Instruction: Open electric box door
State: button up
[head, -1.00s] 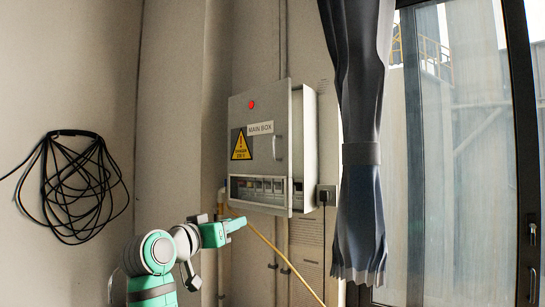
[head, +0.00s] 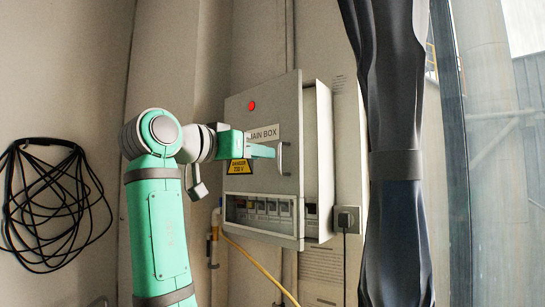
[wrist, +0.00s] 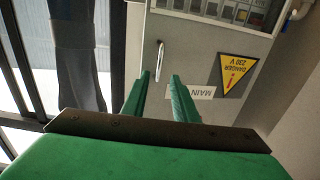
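The grey electric box door (head: 245,105) faces me on the wall in the head view, with a red light, a "MAIN BOX" label, a yellow warning sign and a window over breakers. In the wrist view, upside down, the fingers are apart and empty (wrist: 160,78), with the handle (wrist: 160,62) just beyond, in line with the gap. Contact cannot be judged.
A dark curtain (head: 395,120) hangs right of the box, before a window (head: 500,150). A plug socket (head: 346,220) sits beside the box. A yellow hose (head: 262,262) runs below it. Coiled black cable (head: 55,205) hangs on the left wall.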

aim_at(279, 156)
jog(key=x, duration=0.6)
jog(key=shift+s+d, duration=0.1)
jog(key=shift+d, duration=0.15)
jog(key=shift+a, duration=0.2)
jog(key=shift+d, duration=0.1)
grip_shut()
jog(key=shift+w+d, duration=0.1)
jog(key=shift+w, duration=0.15)
jog(key=shift+s+a, duration=0.1)
jog(key=shift+a, duration=0.1)
dwell(0.4)
